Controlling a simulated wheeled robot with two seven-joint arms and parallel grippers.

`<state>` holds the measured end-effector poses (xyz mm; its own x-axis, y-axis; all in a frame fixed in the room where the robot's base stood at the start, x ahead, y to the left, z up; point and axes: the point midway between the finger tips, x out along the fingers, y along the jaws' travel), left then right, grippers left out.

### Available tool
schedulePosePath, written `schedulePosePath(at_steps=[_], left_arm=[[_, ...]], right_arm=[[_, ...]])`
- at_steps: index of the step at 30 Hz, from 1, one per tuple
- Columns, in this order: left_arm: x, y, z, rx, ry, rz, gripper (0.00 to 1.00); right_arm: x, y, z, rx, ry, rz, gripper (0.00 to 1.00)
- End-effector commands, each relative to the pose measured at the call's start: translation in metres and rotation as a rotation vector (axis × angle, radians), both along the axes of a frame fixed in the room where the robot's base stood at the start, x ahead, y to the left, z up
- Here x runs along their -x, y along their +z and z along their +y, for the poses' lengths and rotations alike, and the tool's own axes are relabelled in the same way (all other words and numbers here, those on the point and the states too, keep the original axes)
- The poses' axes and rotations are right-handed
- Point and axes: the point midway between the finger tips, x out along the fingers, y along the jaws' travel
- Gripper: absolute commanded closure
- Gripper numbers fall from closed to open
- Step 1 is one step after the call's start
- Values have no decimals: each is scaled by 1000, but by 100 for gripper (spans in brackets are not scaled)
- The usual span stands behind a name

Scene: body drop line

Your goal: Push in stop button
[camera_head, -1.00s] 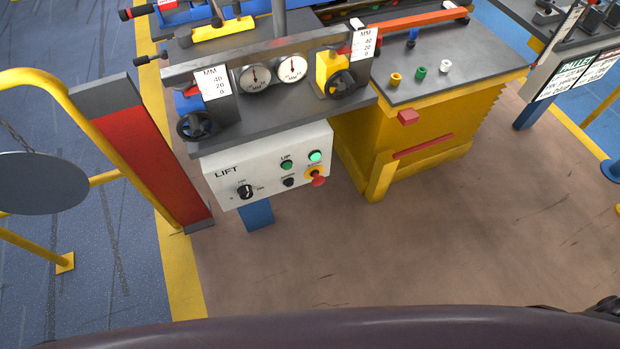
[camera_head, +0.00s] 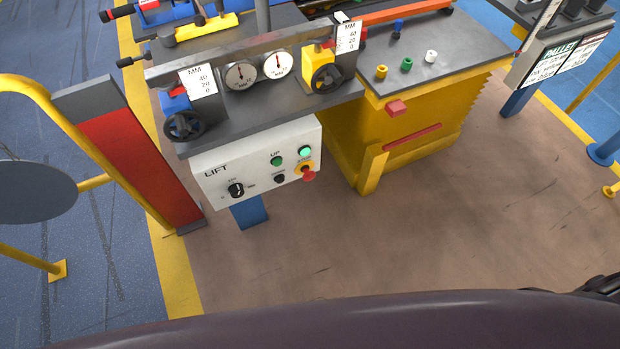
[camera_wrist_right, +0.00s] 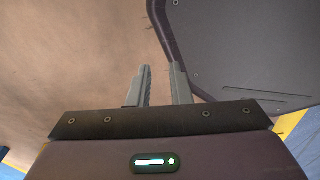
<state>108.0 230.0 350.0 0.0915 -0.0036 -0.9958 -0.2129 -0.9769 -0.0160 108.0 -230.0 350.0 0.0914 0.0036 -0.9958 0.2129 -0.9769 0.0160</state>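The stop button (camera_head: 308,175) is a red knob on a yellow surround at the lower right of the white LIFT panel (camera_head: 215,185) in the head view. It stands out from the panel face. A lit green lamp (camera_head: 304,152) sits just above it. My right gripper (camera_wrist_right: 162,85) shows in the right wrist view with its two fingers apart and nothing between them. It points along the brown floor beside a dark part of my own body, away from the panel. My left gripper is not in view.
A dark rotary knob (camera_head: 236,190) and small buttons share the panel. A yellow cabinet (camera_head: 400,140) with red handles stands to its right. A red post (camera_head: 130,160) and yellow rail (camera_head: 100,165) stand to its left. The brown floor (camera_head: 380,240) in front is clear.

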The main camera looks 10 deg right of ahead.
Motion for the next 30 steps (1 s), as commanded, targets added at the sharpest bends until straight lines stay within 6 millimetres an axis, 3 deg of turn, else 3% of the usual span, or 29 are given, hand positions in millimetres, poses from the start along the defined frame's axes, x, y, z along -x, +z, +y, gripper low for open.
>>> schedulePosePath(at_steps=[4,30], left_arm=[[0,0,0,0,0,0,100],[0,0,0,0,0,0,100]], right_arm=[[0,0,0,0,0,0,100],[0,0,0,0,0,0,100]])
